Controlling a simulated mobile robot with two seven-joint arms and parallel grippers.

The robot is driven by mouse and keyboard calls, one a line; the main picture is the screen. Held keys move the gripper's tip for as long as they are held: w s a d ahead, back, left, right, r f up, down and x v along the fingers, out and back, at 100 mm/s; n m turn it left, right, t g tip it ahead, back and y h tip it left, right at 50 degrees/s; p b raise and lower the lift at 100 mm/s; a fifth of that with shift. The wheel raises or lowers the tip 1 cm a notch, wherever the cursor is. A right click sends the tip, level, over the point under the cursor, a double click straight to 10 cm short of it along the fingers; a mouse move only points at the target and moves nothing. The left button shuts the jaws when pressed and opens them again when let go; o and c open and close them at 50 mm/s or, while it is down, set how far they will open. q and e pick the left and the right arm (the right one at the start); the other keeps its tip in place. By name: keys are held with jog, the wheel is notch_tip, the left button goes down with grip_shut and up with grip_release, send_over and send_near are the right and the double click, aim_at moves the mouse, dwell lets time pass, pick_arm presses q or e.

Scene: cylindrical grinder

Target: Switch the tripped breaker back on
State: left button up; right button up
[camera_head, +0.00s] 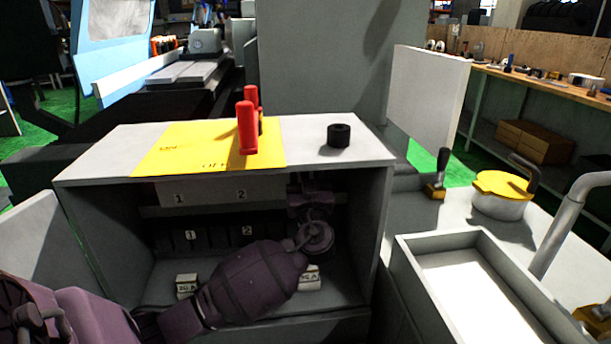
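An open grey cabinet (379,215) stands in front of me. Inside, in shadow, a pale strip (211,192) carries labels 1 and 2. Below it is a dark row (215,238), also labelled 1 and 2, which looks like the breakers. Its lever positions are too dark to tell. My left arm reaches in from the lower left and covers the right part of the row. My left gripper (311,199) is at the cabinet's right side, close to the right end of the pale strip. Its fingers are too dark to tell open from shut. My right gripper is not in view.
Two small white blocks marked with an A rating, left (187,286) and right (309,279), lie on the cabinet floor. A tray (408,262) stands right.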

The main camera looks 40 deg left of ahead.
pick_arm(q)
grip_shut()
jog(key=shift+r+p, duration=0.45)
jog(key=shift+r+g+h+p, duration=0.25)
jog(key=shift+g+h+p, duration=0.05)
jog(key=shift+g+p, duration=0.1)
jog(key=shift+a+r+g+h+p, duration=0.1)
jog(key=shift+r+g+h+p, duration=0.55)
jog(key=shift+p, duration=0.5)
jog(key=shift+w+a+h+p, duration=0.1)
jog(key=shift+h+p, duration=0.15)
jog(key=shift+p, duration=0.05)
jog(key=shift+f+g+h+p, duration=0.2)
jog(key=shift+g+h+p, duration=0.1)
jog(key=shift+g+p, duration=0.05)
jog(key=shift+w+f, duration=0.1)
jog(key=shift+f, duration=0.1)
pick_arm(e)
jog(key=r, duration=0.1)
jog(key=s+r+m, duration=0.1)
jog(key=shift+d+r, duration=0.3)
